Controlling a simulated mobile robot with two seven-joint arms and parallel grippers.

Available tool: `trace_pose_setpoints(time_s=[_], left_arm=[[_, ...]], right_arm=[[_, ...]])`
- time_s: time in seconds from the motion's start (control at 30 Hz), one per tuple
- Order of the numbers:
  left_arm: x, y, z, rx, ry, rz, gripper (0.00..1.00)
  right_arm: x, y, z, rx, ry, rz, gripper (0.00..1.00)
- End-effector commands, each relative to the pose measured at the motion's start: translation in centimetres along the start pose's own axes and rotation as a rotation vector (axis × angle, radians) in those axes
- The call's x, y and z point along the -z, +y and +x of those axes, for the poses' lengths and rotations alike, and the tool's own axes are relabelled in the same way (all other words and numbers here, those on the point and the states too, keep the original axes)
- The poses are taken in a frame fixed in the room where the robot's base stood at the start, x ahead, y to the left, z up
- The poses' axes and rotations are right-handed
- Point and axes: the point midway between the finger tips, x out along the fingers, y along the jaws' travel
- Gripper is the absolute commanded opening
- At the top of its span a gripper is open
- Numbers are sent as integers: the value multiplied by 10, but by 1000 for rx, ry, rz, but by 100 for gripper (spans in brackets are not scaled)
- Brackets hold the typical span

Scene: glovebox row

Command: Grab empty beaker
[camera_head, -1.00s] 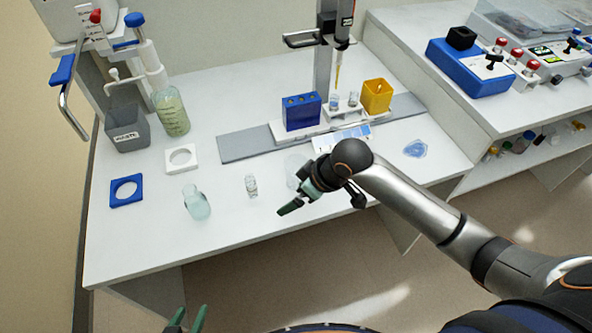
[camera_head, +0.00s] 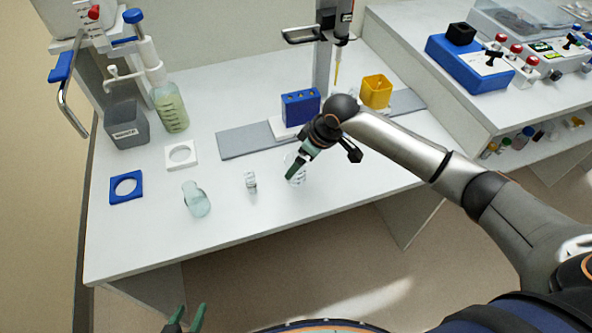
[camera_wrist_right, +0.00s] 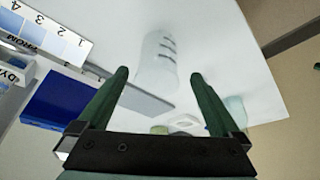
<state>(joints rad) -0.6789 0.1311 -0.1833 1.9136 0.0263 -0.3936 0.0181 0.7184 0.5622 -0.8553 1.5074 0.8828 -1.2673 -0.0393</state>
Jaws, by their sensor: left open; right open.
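A clear, empty-looking beaker (camera_head: 298,180) with dark graduation marks stands on the white bench, partly hidden behind my right gripper (camera_head: 290,176). In the right wrist view the beaker (camera_wrist_right: 158,62) lies ahead of the gap between the two open green fingers (camera_wrist_right: 160,76). I cannot tell whether the fingers touch it, and nothing is visibly gripped. My left gripper (camera_head: 187,318) is open and empty at the bottom edge of the head view, in front of the bench.
A small vial (camera_head: 250,181) and a tilted-looking flask (camera_head: 196,200) are left of the beaker. A beaker of greenish liquid (camera_head: 171,112), a grey waste bin (camera_head: 127,128) and two square holders stand further left. A blue rack (camera_head: 300,108) and yellow box (camera_head: 376,91) are behind.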

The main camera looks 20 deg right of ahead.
Motion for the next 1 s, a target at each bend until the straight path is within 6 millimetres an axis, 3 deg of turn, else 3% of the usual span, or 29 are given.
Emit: trace_pose_setpoints(time_s=[0.4, 0.7, 1.0], left_arm=[[-4, 0, 4, 0, -2, 0, 50], [-4, 0, 3, -1, -2, 0, 50], [-4, 0, 3, -1, -1, 0, 50]], right_arm=[[0, 3, 49, 1, 0, 0, 100], [0, 3, 53, 0, 1, -1, 100], [0, 3, 52, 0, 1, -1, 67]])
